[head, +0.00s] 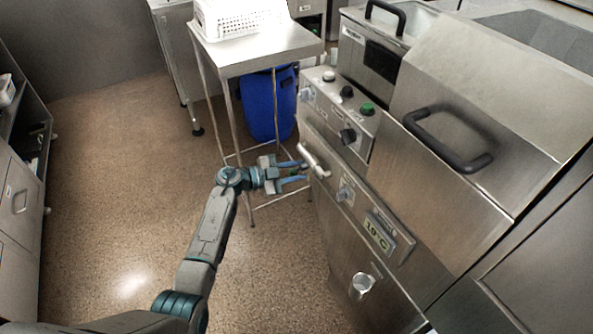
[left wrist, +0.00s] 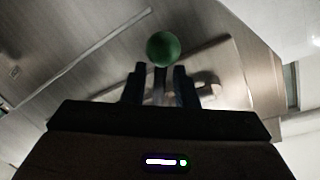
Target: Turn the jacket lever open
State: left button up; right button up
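My left gripper (head: 294,174) is at the front of the steel machine, just below a pale curved handle (head: 314,160). Its two fingers are apart. In the left wrist view, a round green knob (left wrist: 163,48) shows at the fingertips of my left gripper (left wrist: 158,72), with a short bar behind it between the fingers. This may be the jacket lever, but no label confirms it. I cannot tell whether the fingers touch it. My right gripper is in neither view.
The steel machine (head: 440,190) fills the right side, with knobs, a 10°C display (head: 379,232) and a dark lid handle (head: 447,140). A steel table (head: 255,52) holds a white perforated basket (head: 228,18). A blue bin (head: 267,105) stands below. The left floor is clear.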

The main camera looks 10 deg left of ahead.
pick_arm(q)
jog(key=b+v, duration=0.1)
jog(key=v, duration=0.9)
jog(key=shift+a+b, duration=0.3)
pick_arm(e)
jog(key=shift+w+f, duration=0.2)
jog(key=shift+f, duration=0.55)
pick_arm(q)
jog(key=shift+s, duration=0.15)
